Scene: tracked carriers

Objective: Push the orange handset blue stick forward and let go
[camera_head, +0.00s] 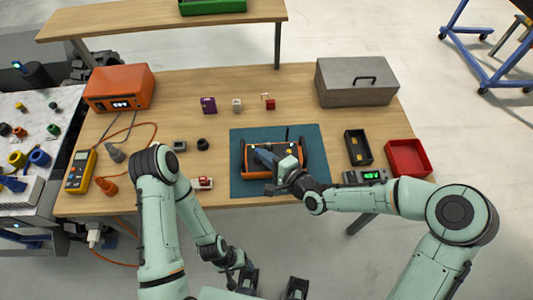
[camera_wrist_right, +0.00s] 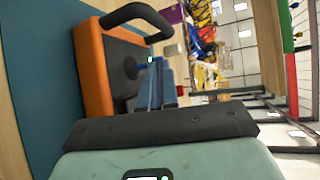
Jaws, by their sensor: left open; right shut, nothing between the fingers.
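The orange handset (camera_head: 247,168) lies on the blue mat (camera_head: 307,178) near the table's front edge. In the right wrist view its orange body (camera_wrist_right: 93,68) has a dark top face and a black curved handle. A small blue stick (camera_wrist_right: 146,63) rises from that dark face. My right gripper (camera_head: 257,153) is shut and empty over the handset, its fingertips (camera_wrist_right: 156,72) close beside the stick; I cannot tell whether they touch it. In the head view the gripper hides the stick. My left gripper (camera_head: 272,283) is open and empty, below the table's front edge.
A black tray (camera_head: 347,147), a red tray (camera_head: 428,160) and a meter with a green display (camera_head: 372,176) stand right of the mat. A grey toolbox (camera_head: 335,90) is at back right. An orange power unit (camera_head: 140,82) and yellow multimeter (camera_head: 90,158) stand at left.

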